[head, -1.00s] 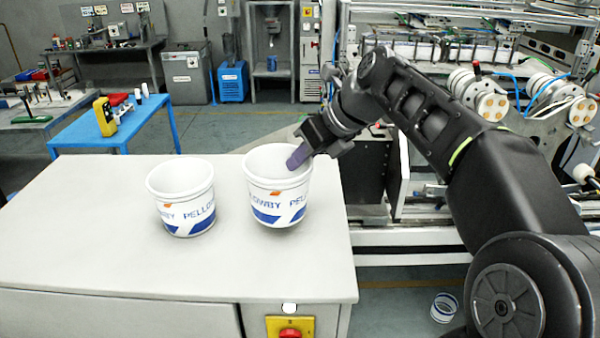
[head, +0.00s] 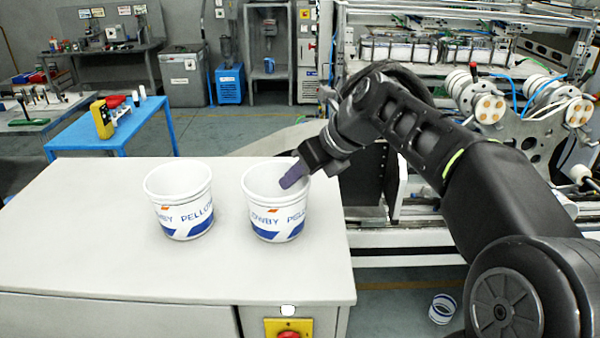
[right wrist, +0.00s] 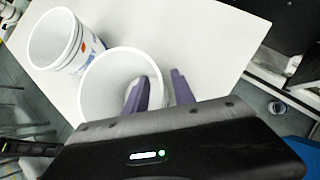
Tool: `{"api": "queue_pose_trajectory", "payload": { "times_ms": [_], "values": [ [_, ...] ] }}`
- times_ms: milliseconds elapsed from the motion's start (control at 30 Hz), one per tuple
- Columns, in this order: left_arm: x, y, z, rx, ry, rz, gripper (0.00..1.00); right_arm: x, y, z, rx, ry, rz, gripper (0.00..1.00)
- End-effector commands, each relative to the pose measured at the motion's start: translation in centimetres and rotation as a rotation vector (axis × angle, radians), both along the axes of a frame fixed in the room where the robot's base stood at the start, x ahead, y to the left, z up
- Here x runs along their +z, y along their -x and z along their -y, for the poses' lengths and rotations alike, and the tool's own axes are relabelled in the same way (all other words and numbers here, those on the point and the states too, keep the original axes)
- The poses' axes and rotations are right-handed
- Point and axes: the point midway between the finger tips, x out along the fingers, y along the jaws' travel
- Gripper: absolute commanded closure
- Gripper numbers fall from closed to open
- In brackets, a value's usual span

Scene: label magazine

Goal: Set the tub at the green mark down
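Two white tubs with blue and orange print stand upright on the pale cabinet top (head: 90,230). The right tub (head: 277,220) appears to rest on it, its base about level with that of the left tub (head: 182,215). My right gripper (head: 294,173) is at the right tub's far right rim, with one finger inside. In the right wrist view, the fingers (right wrist: 160,92) straddle the wall of that tub (right wrist: 95,95) with a gap between them, so they look open. The left tub (right wrist: 62,42) shows beside it. No green mark shows. My left gripper is out of view.
A red knob on a yellow plate (head: 289,328) is on the cabinet front. A blue table (head: 110,135) stands behind left. A machine with white rollers (head: 490,105) is at the right. The cabinet top left of the tubs is clear.

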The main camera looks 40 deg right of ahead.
Motion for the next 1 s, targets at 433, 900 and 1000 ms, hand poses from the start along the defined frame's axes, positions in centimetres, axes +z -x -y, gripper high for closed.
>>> {"api": "queue_pose_trajectory", "payload": {
  "times_ms": [433,900,1000],
  "values": [
    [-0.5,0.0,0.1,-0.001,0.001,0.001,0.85,4.2,3.2,0.8,-0.003,0.003,0.004,0.69],
    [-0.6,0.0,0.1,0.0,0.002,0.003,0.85,9.3,7.3,1.6,-0.002,-0.001,0.0,0.69],
    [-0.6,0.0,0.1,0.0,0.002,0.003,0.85,9.4,7.4,1.6,-0.001,-0.001,-0.001,0.69]
  ]
}}
